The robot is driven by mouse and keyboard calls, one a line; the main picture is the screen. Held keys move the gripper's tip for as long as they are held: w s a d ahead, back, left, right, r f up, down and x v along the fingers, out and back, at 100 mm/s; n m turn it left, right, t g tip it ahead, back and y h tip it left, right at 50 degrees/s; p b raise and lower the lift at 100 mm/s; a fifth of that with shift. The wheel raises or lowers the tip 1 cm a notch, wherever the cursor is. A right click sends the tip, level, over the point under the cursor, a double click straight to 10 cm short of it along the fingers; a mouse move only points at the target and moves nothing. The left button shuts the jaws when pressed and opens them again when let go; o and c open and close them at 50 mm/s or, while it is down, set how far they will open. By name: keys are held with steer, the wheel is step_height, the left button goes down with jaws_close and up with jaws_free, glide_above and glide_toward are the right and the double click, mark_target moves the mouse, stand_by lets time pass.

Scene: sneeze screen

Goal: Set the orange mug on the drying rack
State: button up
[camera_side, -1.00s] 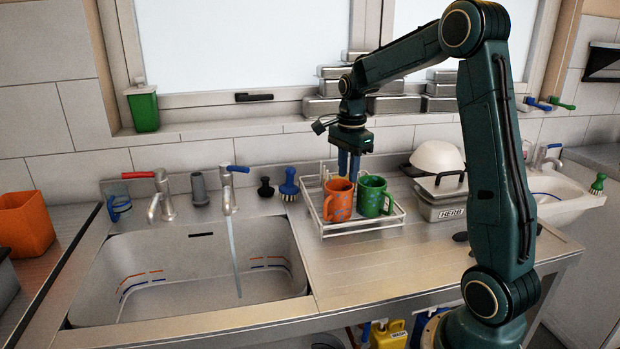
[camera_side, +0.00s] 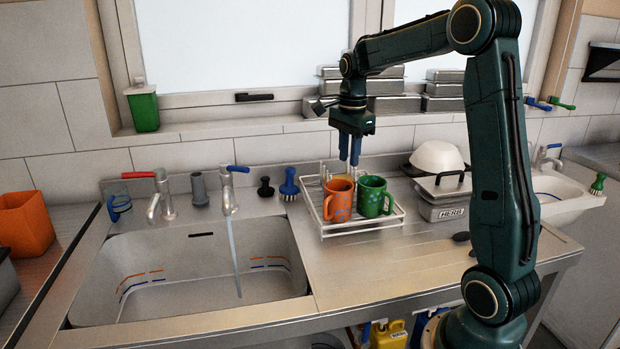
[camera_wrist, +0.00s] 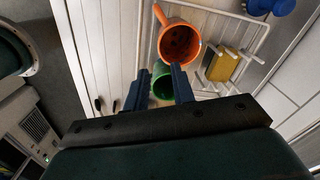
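The orange mug (camera_side: 338,200) stands upright on the white wire drying rack (camera_side: 362,229), to the left of the green mug (camera_side: 373,196). In the wrist view the orange mug (camera_wrist: 180,43) shows its open mouth, with its handle to the upper left. The green mug (camera_wrist: 161,84) is partly hidden behind my gripper's fingers there. My gripper (camera_side: 350,160) hangs above the mugs, clear of both, with its blue fingers pointing down. In the wrist view the fingers (camera_wrist: 157,88) are spread apart with nothing held between them.
A yellow sponge (camera_wrist: 224,64) sits in the rack near the orange mug. The sink (camera_side: 190,275) with running water lies left of the rack. A metal box marked HERB (camera_side: 443,200) and a white bowl (camera_side: 437,156) stand to the right.

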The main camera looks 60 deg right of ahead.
steer(key=s+a+r+n+t, duration=0.1)
steer(key=s+a+r+n, duration=0.25)
steer(key=a+n, duration=0.3)
steer(key=s+a+r+n+t, duration=0.1)
steer(key=s+a+r+n, duration=0.1)
steer(key=s+a+n, duration=0.45)
steer(key=s+a+f+n+t, duration=0.3)
steer(key=s+a+n, duration=0.5)
steer(key=a+n, duration=0.1)
steer(key=shift+a+n, duration=0.3)
steer(key=shift+a, duration=0.3)
steer(key=shift+f, duration=0.1)
